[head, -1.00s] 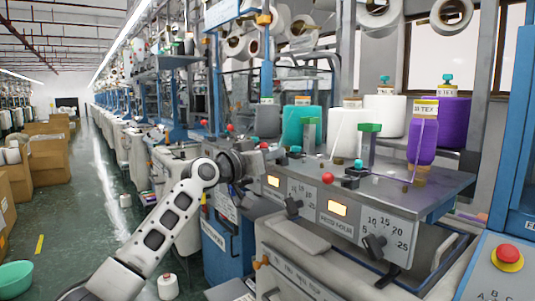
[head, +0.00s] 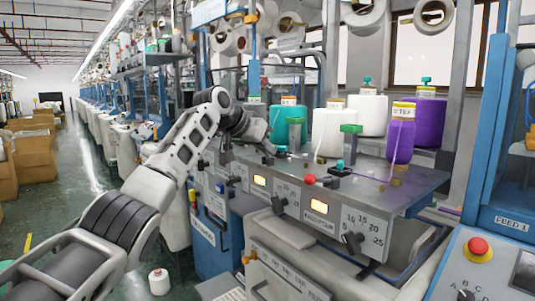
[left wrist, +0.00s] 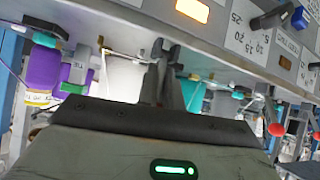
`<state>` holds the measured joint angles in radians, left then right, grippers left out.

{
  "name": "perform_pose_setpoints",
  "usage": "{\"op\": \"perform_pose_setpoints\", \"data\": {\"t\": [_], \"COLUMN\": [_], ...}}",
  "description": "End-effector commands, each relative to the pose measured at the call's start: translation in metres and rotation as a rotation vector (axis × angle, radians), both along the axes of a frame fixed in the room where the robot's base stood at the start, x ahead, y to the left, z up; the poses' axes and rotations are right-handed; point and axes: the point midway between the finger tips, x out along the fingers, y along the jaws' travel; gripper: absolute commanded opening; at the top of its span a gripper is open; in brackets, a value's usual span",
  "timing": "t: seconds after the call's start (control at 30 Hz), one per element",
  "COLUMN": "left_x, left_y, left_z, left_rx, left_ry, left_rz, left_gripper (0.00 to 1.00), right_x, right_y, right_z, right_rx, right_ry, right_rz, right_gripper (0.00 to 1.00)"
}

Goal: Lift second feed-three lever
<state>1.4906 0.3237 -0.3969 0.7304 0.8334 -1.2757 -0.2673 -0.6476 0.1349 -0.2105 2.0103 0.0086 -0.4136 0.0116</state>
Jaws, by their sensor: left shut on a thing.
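My left gripper (head: 266,151) reaches over the grey machine top (head: 370,186) from the left, near its front edge. Its dark fingers (left wrist: 168,60) are shut in the left wrist view. What they hold seems to be a feed lever, but its knob is hidden. A red-knobbed lever (head: 310,180) stands to the right of the gripper, apart from it. Another red knob (left wrist: 275,129) shows in the left wrist view to the right of the fingers. Feed labels by the held lever are too small to read. My right gripper is not in view.
Teal (head: 288,125), white (head: 335,130) and purple (head: 399,140) yarn cones stand behind the levers. Dials (head: 352,240) and lit displays (head: 319,206) line the front panel. A red stop button (head: 478,246) is at the lower right. The aisle at left is open.

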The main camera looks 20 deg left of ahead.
Motion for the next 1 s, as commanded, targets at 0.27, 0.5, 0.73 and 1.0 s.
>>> {"op": "perform_pose_setpoints", "data": {"t": [0.27,0.5,0.73,1.0], "left_x": [-0.0063,-0.0063,-0.0063,-0.0088], "left_y": [0.0007,0.0008,0.0003,0.0014], "left_z": [0.0035,0.0043,0.0039,0.0039], "left_rx": [0.016,0.017,0.017,0.016], "left_ry": [0.018,0.017,0.018,0.019], "left_rz": [0.005,0.005,0.003,0.003], "left_gripper": [0.0,0.0,0.29,0.29], "right_x": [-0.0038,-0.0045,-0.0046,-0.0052], "right_y": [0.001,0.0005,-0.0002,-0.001], "right_z": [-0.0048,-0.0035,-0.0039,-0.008], "right_rx": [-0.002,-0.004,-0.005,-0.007], "right_ry": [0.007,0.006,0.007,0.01], "right_rz": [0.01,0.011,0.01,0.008], "right_gripper": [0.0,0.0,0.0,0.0]}}
